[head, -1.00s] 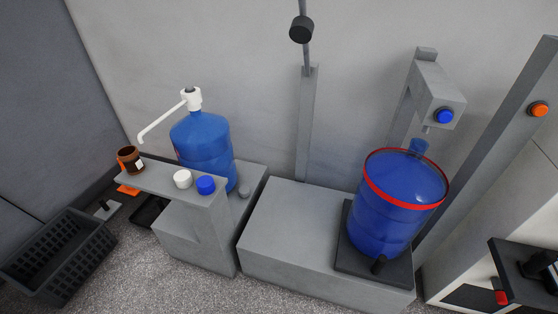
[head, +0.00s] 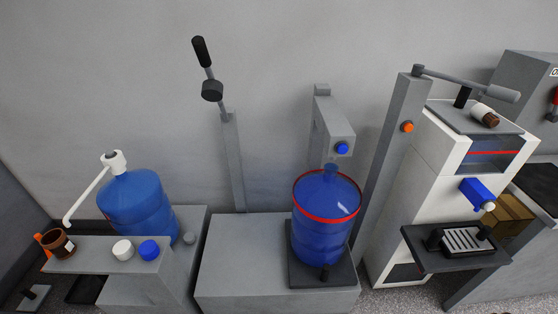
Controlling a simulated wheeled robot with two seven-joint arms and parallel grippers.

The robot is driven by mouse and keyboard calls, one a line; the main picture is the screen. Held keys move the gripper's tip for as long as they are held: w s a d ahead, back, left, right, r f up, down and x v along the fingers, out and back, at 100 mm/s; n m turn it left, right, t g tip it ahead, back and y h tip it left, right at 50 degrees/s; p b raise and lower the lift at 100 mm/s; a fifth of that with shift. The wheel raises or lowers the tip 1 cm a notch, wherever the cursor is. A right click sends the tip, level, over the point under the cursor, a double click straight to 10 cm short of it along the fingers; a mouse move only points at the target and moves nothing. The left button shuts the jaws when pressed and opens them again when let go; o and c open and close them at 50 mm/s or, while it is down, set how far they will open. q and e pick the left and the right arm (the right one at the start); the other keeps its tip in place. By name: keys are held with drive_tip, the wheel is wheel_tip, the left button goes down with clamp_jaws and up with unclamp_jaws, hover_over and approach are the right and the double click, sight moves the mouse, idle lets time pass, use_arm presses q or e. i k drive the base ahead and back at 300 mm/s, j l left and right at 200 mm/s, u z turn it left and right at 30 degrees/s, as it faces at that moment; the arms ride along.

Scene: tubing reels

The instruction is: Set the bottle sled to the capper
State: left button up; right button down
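The sled looks to be the dark flat plate (head: 304,278) with a black knob (head: 324,274) at its front, on the right part of a long grey block. A large blue bottle (head: 322,235) stands upright on it, with a red ring around its upper part. A grey post with an overhanging head and a blue button (head: 342,149) stands just behind and above the bottle; I cannot tell for sure whether this is the capper. A lever with a black grip (head: 201,52) and black weight rises from a post to the left. Neither of my grippers is in view.
A second blue bottle (head: 141,208) with a white pump stands at left, behind a shelf (head: 85,256) holding a brown mug, a white cap and a blue cap. A white machine (head: 420,178) with a dark tray (head: 415,238) stands at right. The grey block's left part is bare.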

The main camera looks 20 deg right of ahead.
sight(319, 229)
drive_tip(key=l+z, duration=0.1)
drive_tip(key=z, duration=0.65)
drive_tip(key=i+l+z, duration=0.1)
drive_tip(key=z, duration=0.3)
